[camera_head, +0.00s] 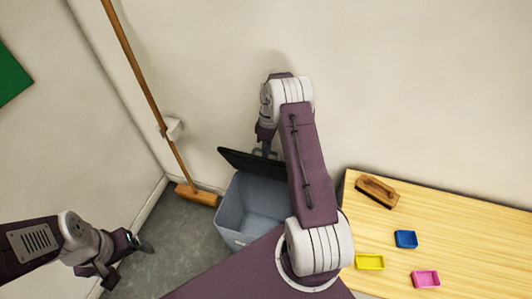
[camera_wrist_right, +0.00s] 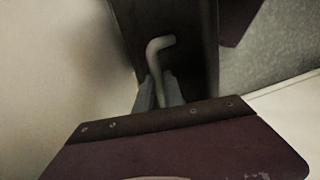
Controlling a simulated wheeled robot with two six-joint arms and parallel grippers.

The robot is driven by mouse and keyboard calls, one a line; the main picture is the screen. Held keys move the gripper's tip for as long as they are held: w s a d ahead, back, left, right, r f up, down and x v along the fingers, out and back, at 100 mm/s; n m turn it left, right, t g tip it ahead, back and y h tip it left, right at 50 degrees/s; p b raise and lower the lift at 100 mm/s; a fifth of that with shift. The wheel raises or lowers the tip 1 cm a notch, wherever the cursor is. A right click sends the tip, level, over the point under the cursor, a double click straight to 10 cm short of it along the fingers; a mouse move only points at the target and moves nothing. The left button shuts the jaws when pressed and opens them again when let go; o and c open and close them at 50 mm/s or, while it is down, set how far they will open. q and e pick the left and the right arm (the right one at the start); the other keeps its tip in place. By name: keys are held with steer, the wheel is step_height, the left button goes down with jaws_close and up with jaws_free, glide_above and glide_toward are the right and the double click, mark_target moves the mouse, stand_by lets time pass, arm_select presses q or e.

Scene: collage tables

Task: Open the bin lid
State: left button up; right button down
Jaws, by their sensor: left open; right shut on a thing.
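The grey-blue bin (camera_head: 237,214) stands on the floor against the wall, left of the wooden table. Its dark lid (camera_head: 238,158) is raised and tilted up at the back, and part of the bin's inside shows. My right arm hides the bin's right side and part of the lid. My right gripper (camera_wrist_right: 158,92) is shut on the pale bent lid handle (camera_wrist_right: 160,48); the dark lid (camera_wrist_right: 135,30) lies behind it in the right wrist view. My left gripper (camera_head: 127,262) is open and empty, over the floor at the lower left.
A broom (camera_head: 150,95) leans in the corner left of the bin, near a wall holder (camera_head: 173,128).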

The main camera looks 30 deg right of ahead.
steer(key=shift+f, duration=0.1)
steer(key=c, duration=1.5)
jaws_free()
steer(key=shift+w, duration=0.1)
steer(key=shift+o, duration=0.2)
steer(key=shift+w+f, duration=0.1)
steer(key=shift+r, duration=0.3)
step_height(320, 180, up, 8)
steer(key=w+d, duration=0.1)
steer(key=shift+d+r+p, duration=0.15)
steer(key=shift+p, duration=0.25)
